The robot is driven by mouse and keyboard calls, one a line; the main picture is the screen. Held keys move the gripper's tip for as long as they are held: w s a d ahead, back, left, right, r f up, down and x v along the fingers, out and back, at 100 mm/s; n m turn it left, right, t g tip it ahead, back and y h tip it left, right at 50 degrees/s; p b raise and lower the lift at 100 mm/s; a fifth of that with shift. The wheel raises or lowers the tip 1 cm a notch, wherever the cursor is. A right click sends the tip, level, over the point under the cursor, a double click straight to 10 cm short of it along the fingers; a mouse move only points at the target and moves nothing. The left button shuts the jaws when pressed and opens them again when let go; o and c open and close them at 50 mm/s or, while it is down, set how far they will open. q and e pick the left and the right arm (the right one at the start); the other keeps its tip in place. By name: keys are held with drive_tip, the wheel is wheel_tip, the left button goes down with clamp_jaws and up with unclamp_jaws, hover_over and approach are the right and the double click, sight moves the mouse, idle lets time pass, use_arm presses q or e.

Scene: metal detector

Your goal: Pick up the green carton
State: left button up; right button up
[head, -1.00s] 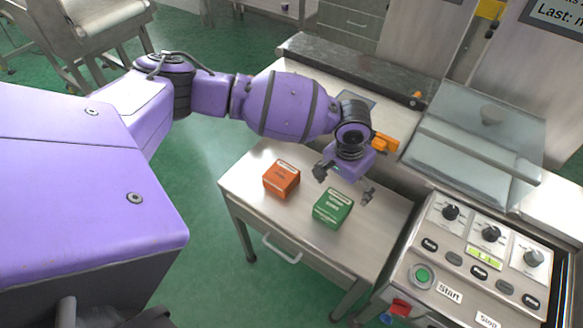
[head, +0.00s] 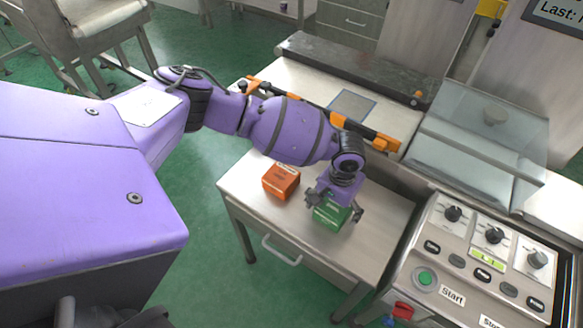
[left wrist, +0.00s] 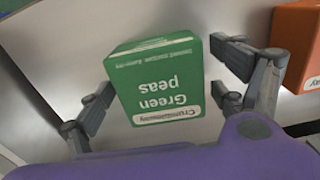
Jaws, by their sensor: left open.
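The green carton (head: 331,217), labelled "Green peas" in the left wrist view (left wrist: 158,85), stands on a small metal table (head: 375,238). My left gripper (head: 335,211) is directly over it, with its fingers spread on either side of the carton. In the left wrist view the open fingers (left wrist: 165,100) flank the carton, with gaps showing on both sides. The gripper partly hides the carton's top in the head view. My right gripper is not in view.
An orange carton (head: 281,181) stands close to the left of the green one and shows at the right edge of the left wrist view (left wrist: 298,45). A control panel (head: 480,255) with knobs and buttons is at the right. An orange rail (head: 385,143) runs behind my arm.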

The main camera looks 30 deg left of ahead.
use_arm(q)
drive_tip(key=shift+w+r, duration=0.1)
drive_tip(key=shift+c, duration=0.5)
drive_tip(key=c, duration=1.4)
